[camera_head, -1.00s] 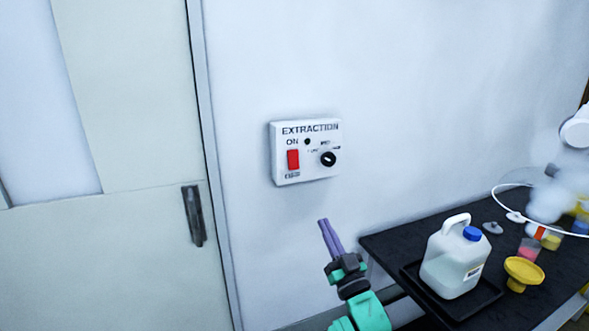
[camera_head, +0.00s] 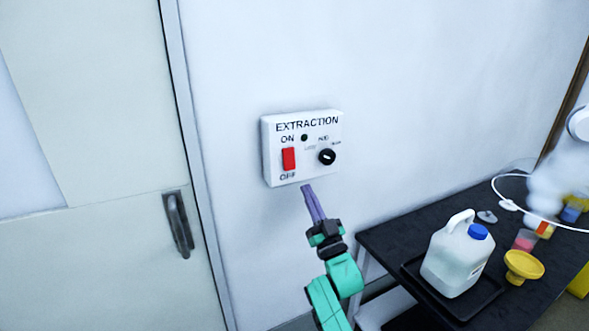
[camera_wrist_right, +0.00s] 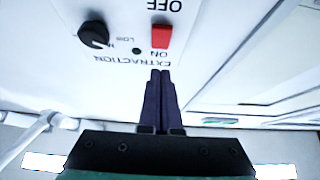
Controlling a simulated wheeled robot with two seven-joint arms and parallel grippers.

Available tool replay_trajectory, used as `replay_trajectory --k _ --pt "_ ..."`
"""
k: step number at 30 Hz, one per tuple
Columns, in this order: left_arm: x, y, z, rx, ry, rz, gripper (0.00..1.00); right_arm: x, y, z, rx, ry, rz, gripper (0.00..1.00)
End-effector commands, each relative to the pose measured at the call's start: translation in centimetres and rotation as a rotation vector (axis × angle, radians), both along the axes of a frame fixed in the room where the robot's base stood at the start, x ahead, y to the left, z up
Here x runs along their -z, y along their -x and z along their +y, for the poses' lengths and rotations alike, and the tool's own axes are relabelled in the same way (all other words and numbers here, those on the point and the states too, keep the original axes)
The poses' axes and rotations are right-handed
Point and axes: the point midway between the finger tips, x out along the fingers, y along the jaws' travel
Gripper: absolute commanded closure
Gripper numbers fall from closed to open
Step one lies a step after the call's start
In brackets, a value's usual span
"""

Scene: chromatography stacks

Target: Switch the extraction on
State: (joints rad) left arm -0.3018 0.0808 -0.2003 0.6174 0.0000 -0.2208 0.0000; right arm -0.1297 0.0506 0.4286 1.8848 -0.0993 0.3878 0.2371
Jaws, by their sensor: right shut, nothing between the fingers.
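The white extraction box (camera_head: 302,147) is fixed to the wall. Its red rocker switch (camera_head: 288,159) sits at the left between the ON and OFF labels. A black knob (camera_head: 327,157) is at the right, and a small dark indicator (camera_head: 304,137) is near the top. My right gripper (camera_head: 307,188) is shut and empty, its purple fingers pointing up at the box's lower edge. In the right wrist view the picture is upside down; the shut fingertips (camera_wrist_right: 160,72) show close to the red switch (camera_wrist_right: 161,37), with no clear contact. My left gripper is out of view.
A door with a dark handle (camera_head: 178,224) is at the left. A black table (camera_head: 390,238) at the right holds a white jug (camera_head: 458,255) with a blue cap, a yellow funnel (camera_head: 523,266) and small cups. White vapour drifts at the far right. The wall around the box is clear.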

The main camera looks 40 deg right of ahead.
Motion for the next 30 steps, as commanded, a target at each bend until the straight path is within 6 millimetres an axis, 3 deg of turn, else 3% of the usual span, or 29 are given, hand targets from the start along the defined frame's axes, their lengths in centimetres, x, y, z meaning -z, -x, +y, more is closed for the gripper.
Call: replay_trajectory --k 1,3,7,12,26,30 --pt "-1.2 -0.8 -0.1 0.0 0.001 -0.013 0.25 -1.4 -0.9 -0.3 -0.001 0.001 -0.002 1.0" --pt "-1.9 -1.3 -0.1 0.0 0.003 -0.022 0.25 -2.2 -2.2 -0.7 -0.001 0.0 -0.002 1.0" --pt "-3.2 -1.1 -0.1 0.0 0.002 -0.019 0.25 -3.8 -4.4 -1.4 0.0 0.0 -0.001 1.0" --pt "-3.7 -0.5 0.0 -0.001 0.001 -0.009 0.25 -2.7 -7.1 -2.2 -0.001 -0.001 0.001 1.0" --pt "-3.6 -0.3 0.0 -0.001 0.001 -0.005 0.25 -2.0 -7.9 -2.5 -0.001 -0.001 0.0 1.0" --pt "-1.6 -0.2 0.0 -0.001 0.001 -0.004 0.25 -1.2 -8.1 -2.6 -0.001 0.007 -0.028 1.0"
